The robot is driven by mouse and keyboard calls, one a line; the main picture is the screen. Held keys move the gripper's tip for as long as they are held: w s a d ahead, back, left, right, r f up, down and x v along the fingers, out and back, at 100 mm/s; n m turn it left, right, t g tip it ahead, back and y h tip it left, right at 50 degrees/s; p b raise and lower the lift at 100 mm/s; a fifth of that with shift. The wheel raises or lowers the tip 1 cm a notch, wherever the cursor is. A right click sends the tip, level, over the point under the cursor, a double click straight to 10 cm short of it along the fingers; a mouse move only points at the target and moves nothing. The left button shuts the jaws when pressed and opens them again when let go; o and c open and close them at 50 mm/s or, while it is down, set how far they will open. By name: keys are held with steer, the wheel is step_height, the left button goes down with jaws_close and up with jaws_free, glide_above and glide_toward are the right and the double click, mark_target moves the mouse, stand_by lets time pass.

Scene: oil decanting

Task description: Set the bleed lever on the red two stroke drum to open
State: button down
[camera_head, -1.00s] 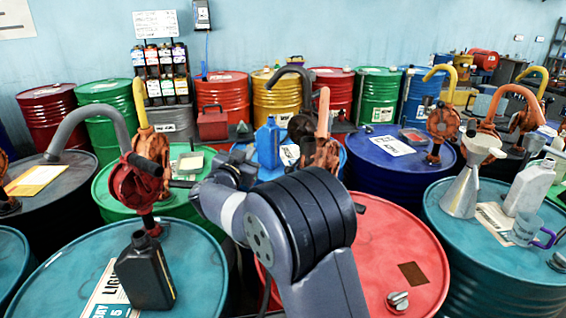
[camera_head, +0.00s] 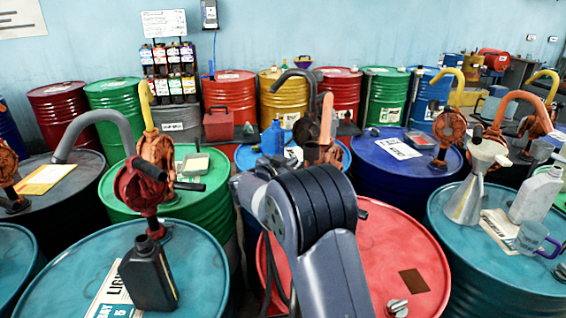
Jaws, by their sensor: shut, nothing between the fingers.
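A red drum (camera_head: 408,247) stands in the centre foreground, its top partly hidden behind my arm. A brown patch (camera_head: 413,281) and a metal cap (camera_head: 397,307) show on its top. A rusty pump (camera_head: 309,135) with a salmon-coloured upright part (camera_head: 326,117) rises behind my arm; I cannot tell which drum carries it. A small dark end (camera_head: 362,214) sticks out right of my arm over the red drum; I cannot tell whether it is the bleed lever. My gripper is hidden behind my arm's own links.
A teal drum (camera_head: 60,265) at left carries a black bottle (camera_head: 150,275) and a dark red pump (camera_head: 140,186). A teal drum (camera_head: 480,262) at right carries a funnel (camera_head: 465,200), a jug (camera_head: 537,195) and a mug (camera_head: 533,238). A blue drum (camera_head: 390,181) stands behind.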

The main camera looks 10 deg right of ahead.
steer(key=f, duration=0.2)
steer(key=shift+w+a+f, duration=0.2)
steer(key=shift+w+f, duration=0.05)
steer(key=shift+f, duration=0.1)
steer(key=shift+f, duration=0.1)
steer(key=shift+s+f+p, duration=0.1)
steer(key=shift+f+p, duration=0.2)
steer(key=shift+f, duration=0.25)
